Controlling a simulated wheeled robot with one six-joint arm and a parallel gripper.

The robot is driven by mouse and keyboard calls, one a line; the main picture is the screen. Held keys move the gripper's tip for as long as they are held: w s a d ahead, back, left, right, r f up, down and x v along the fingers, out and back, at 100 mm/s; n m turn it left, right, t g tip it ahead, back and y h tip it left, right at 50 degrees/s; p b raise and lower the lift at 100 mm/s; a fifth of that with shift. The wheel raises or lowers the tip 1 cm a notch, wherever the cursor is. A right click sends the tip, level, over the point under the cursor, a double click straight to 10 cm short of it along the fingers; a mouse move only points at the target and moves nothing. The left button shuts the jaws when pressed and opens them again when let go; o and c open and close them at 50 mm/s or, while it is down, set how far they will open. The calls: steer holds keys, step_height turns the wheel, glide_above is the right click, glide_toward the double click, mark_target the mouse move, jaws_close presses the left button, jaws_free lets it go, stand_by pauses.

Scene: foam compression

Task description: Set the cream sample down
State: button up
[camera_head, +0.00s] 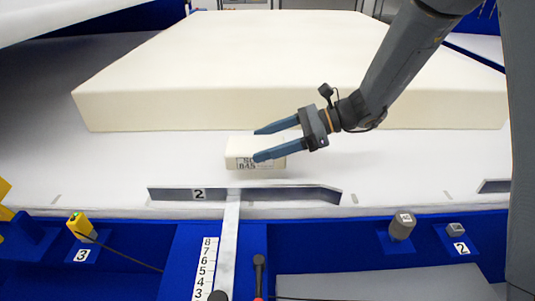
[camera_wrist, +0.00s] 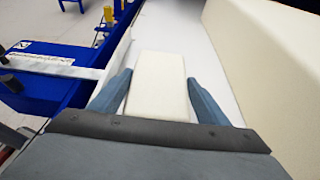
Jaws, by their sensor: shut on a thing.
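The cream sample (camera_head: 238,142) is a small block with dark printed lettering on its front face. It is between the two blue fingers of my gripper (camera_head: 257,144), which is shut on it. In the wrist view the sample (camera_wrist: 160,85) sits between the fingers of my gripper (camera_wrist: 158,78), its plain top face showing. It is level, low over the white bed (camera_head: 390,165), in front of the large cream foam block. A faint shadow lies under it; whether it touches the bed I cannot tell.
The large foam block (camera_head: 180,105) fills the back of the bed. A grey metal rail (camera_head: 260,194) marked 2 runs along the front, with a number scale (camera_head: 207,268) below. A yellow device (camera_head: 79,225) and grey knob (camera_head: 402,227) stand on the blue frame. White bed is clear to left and right.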

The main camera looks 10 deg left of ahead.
steer(key=shift+f, duration=1.9)
steer(key=shift+f, duration=0.1)
steer(key=o, duration=1)
steer(key=shift+w+d+r, duration=0.1)
steer(key=shift+d+r, duration=0.15)
steer(key=shift+d, duration=0.05)
steer(key=v, duration=1.1)
steer(key=shift+b, duration=0.35)
steer(key=shift+d+r, duration=0.1)
